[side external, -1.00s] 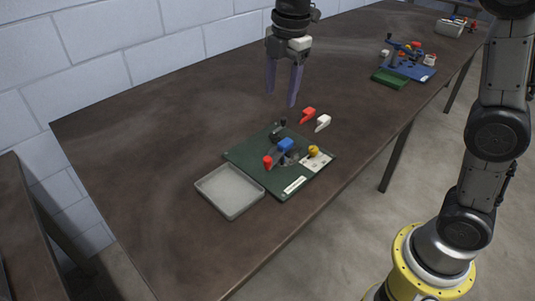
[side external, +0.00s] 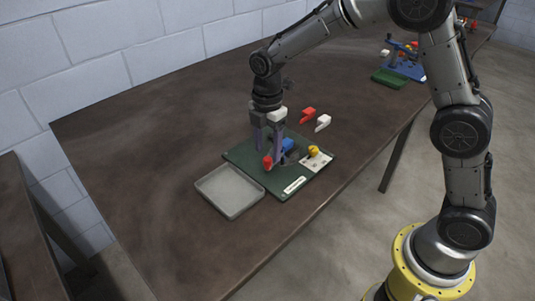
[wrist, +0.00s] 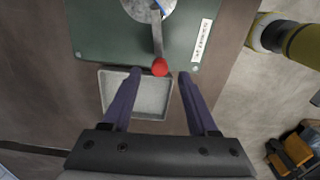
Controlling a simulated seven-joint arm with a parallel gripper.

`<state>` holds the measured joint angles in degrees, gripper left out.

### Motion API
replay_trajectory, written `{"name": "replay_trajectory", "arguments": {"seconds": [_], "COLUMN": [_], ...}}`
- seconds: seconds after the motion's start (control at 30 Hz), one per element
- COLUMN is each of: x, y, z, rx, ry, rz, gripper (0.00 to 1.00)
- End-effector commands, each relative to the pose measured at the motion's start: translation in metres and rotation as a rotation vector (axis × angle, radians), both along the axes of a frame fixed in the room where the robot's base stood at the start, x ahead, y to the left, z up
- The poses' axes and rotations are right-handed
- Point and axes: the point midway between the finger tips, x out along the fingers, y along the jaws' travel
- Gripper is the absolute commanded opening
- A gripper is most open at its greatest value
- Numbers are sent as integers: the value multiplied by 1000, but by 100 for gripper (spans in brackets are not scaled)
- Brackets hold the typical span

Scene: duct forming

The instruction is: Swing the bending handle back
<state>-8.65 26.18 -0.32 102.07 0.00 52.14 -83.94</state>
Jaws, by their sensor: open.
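The bending handle is a grey bar with a red knob (side external: 267,162) on the green board (side external: 300,188). In the wrist view the bar (wrist: 158,38) runs from a round grey disc to the red knob (wrist: 160,67), which lies between and just ahead of my open fingertips. My gripper (side external: 264,152) is low over the board with its purple fingers pointing down around the knob area. The wrist view shows my gripper (wrist: 160,72) open, with gaps on both sides of the knob. A blue block (side external: 287,145) sits beside it, partly hidden by a finger.
A grey tray (side external: 230,191) lies next to the board. A yellow knob (side external: 314,150) is on the board's right. A red piece (side external: 308,113) and a white piece (side external: 323,122) lie behind. Another blue fixture (side external: 402,67) and green tray (side external: 390,78) stand farther back.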

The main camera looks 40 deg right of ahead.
Motion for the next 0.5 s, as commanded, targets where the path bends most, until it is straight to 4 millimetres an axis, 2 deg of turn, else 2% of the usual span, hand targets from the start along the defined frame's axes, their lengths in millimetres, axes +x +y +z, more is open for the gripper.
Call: {"name": "replay_trajectory", "arguments": {"seconds": [0.1,0.2,0.5], "x": [0,0,0], "y": [0,0,0], "z": [-15,-23,-27], "rx": [0,0,0], "ry": [1,0,-1], "rz": [0,0,0], "gripper": [59,59,59]}}
